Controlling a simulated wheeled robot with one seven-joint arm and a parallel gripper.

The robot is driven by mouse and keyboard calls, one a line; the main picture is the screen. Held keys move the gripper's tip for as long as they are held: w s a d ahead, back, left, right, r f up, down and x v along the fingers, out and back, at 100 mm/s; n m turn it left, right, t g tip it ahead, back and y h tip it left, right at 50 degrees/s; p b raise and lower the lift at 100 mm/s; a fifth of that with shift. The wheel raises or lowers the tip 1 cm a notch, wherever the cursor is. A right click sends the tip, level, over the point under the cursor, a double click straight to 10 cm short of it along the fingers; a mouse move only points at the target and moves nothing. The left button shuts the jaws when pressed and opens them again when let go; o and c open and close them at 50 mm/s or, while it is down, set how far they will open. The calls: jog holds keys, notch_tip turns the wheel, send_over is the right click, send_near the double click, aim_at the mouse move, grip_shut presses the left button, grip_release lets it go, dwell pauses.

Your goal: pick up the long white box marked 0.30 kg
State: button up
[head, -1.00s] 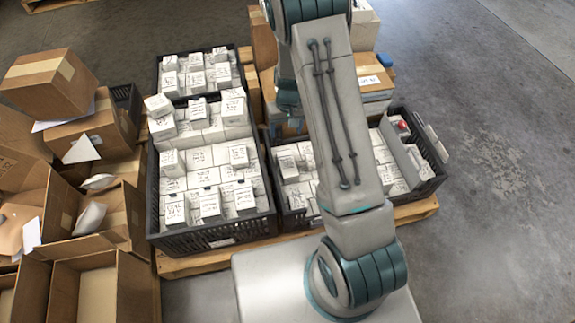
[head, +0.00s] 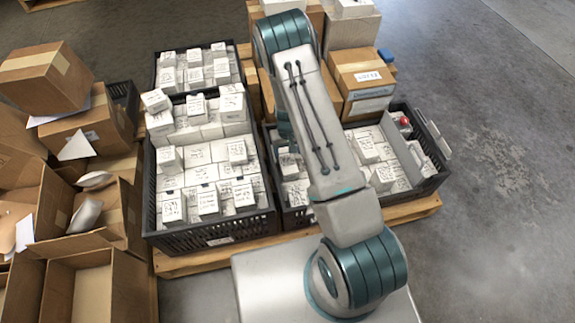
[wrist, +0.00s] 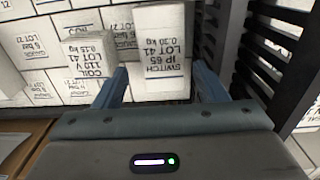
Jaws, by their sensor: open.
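In the wrist view a long white box (wrist: 162,42) with black print stands between and just beyond the fingers of my gripper (wrist: 160,84). The fingers are apart, one on each side of the box's near end; contact is not clear. A smaller white box (wrist: 90,55) marked COIL, 0.15 kg sits close to the left finger. In the head view my gripper is hidden behind my arm.
Black crates of white boxes stand on a pallet: one at left (head: 210,238), one at right (head: 428,185). In the wrist view a slatted black crate wall (wrist: 262,60) rises close to the right finger. Cardboard boxes (head: 368,78) stand behind; open cartons (head: 85,262) lie at left.

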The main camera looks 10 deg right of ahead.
aim_at(287, 160)
notch_tip(287, 160, down, 5)
jog(key=shift+a+f+b, duration=0.1)
jog(key=shift+a+b, duration=0.05)
jog(key=shift+b, duration=1.05)
jog(key=c, duration=1)
jog(key=shift+o, duration=0.2)
